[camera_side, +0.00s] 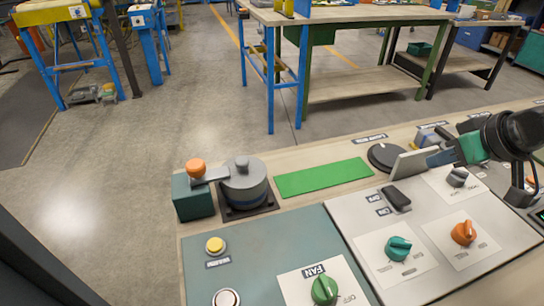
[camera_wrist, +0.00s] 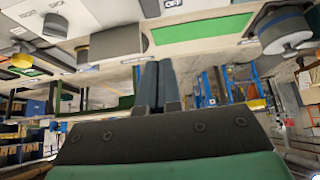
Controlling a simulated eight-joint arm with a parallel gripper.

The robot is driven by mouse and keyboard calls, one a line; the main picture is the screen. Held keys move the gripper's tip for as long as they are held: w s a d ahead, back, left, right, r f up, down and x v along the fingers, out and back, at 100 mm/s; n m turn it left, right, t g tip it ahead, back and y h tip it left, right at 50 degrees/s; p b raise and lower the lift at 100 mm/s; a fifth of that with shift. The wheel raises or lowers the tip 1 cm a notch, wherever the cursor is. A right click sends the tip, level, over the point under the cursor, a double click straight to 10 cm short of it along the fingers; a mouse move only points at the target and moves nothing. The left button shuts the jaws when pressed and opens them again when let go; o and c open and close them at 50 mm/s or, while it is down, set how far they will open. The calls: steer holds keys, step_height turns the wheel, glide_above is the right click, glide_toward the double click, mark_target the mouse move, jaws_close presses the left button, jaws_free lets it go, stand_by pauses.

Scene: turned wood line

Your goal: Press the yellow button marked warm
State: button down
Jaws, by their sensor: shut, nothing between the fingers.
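The yellow button (camera_side: 215,245) is a small round cap in a pale ring on the teal panel (camera_side: 262,246), at the lower left in the side view. A small label sits just below it, too small to read. My gripper (camera_side: 432,159) is at the right in the side view, above the light grey panel, well to the right of the button and apart from it. In the wrist view its two dark fingers (camera_wrist: 158,85) lie together with nothing between them. I cannot make out the yellow button in the wrist view.
A white button (camera_side: 227,298) and green FAN knob (camera_side: 324,290) share the teal panel. A lever with an orange ball (camera_side: 195,168) stands behind the yellow button. A black rocker (camera_side: 397,198), teal knob (camera_side: 398,248) and orange knob (camera_side: 464,233) are on the grey panel. A tilted grey plate (camera_side: 408,162) stands by my gripper.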

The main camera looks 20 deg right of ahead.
stand_by(0.4)
steer(key=m+y, duration=0.6)
steer(key=m, duration=1.3)
glide_above(219, 245)
steer(key=f, duration=0.1)
steer(key=shift+s+f, duration=0.1)
steer(key=shift+f, duration=0.1)
steer(key=shift+f, duration=4.35)
